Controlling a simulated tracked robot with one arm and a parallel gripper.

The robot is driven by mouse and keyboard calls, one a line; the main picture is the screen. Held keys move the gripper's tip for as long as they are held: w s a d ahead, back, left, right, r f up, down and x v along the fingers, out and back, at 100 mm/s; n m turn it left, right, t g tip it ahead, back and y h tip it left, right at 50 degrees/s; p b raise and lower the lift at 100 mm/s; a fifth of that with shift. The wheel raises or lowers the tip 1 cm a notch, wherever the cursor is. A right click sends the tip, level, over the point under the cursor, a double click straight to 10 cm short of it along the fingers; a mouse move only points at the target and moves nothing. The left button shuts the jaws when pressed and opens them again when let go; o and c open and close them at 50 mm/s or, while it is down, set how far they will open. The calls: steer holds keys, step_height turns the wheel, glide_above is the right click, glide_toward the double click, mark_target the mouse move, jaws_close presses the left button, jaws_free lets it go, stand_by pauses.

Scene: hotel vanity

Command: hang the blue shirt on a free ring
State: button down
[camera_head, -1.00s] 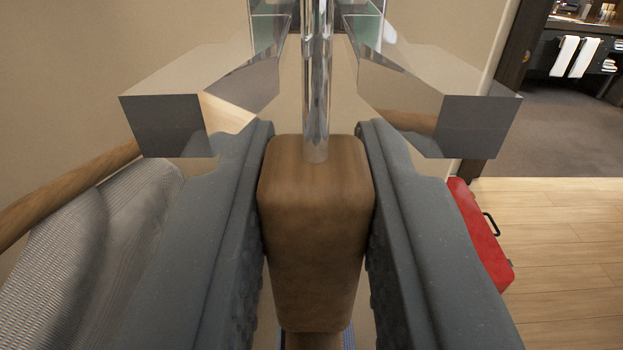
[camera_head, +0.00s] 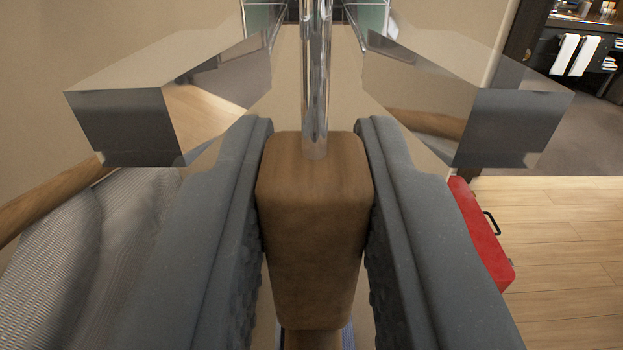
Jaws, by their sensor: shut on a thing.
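My gripper (camera_head: 314,215), with dark grey fingers, is shut on the wooden neck of a hanger (camera_head: 313,200). A polished metal rod (camera_head: 316,80) rises from the top of this neck. The hanger's lower part is mostly hidden by the fingers; only a thin bluish sliver (camera_head: 348,335) shows below it. I cannot make out the blue shirt as a whole. Two polished metal pieces, one left (camera_head: 130,125) and one right (camera_head: 510,125), flank the rod. They look like a slotted fixture, but I cannot tell whether the rod is inside it. No clear ring shows.
At the lower left is a wooden bar (camera_head: 50,200) with grey, finely striped cloth (camera_head: 70,265) below it. A red case (camera_head: 482,240) stands on the wooden floor at right. Beyond it are a dark shelf and white towels (camera_head: 575,55). A beige wall fills the left.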

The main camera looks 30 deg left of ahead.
steer(key=shift+f+b, duration=0.35)
steer(key=shift+f, duration=0.05)
stand_by(0.9)
steer(key=c, duration=1.2)
jaws_free()
steer(key=shift+s, duration=0.1)
